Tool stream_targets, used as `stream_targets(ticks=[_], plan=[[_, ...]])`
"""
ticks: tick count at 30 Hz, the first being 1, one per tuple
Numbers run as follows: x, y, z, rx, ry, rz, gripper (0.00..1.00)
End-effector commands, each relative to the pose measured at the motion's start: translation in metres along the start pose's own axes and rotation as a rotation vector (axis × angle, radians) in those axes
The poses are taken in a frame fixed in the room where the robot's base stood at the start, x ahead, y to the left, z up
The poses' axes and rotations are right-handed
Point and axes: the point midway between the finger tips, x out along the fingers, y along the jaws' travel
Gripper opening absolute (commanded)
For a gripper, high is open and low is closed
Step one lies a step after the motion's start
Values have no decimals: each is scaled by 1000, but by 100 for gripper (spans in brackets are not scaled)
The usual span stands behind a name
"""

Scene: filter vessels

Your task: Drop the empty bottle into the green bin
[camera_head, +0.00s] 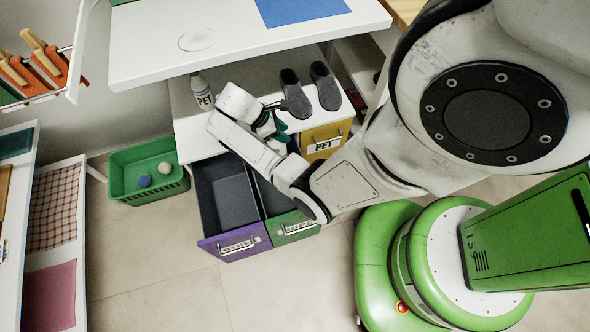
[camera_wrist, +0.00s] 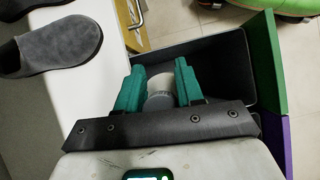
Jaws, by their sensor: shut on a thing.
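My gripper (camera_head: 276,128) is over the white shelf's front edge, near the open drawers. In the wrist view its teal fingers (camera_wrist: 158,74) are shut on a pale, rounded bottle-like thing (camera_wrist: 160,90), mostly hidden by the fingers and mount. The green bin is an open drawer with a green labelled front (camera_head: 294,228); my arm hides much of its inside in the head view. In the wrist view its green front (camera_wrist: 268,62) and dark inside lie beyond and right of the fingers. Another white bottle (camera_head: 202,94), marked PET, stands on the shelf.
A purple-fronted open drawer (camera_head: 236,244) adjoins the green one. A yellow PET drawer (camera_head: 325,138) is on the other side. Grey slippers (camera_head: 325,86) lie on the shelf. A green basket (camera_head: 122,180) with two balls stands left. A white tabletop (camera_head: 230,52) overhangs the shelf.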

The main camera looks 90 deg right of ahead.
Motion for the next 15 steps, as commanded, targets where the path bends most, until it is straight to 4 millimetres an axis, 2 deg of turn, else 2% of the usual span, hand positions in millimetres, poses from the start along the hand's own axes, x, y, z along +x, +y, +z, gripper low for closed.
stream_targets(ticks=[1, 4, 15], plan=[[10, 0, -6, 0, 0, 0, 0], [17, 0, -11, 1, 0, 0, 0], [20, 0, -13, 1, 0, 0, 0]])
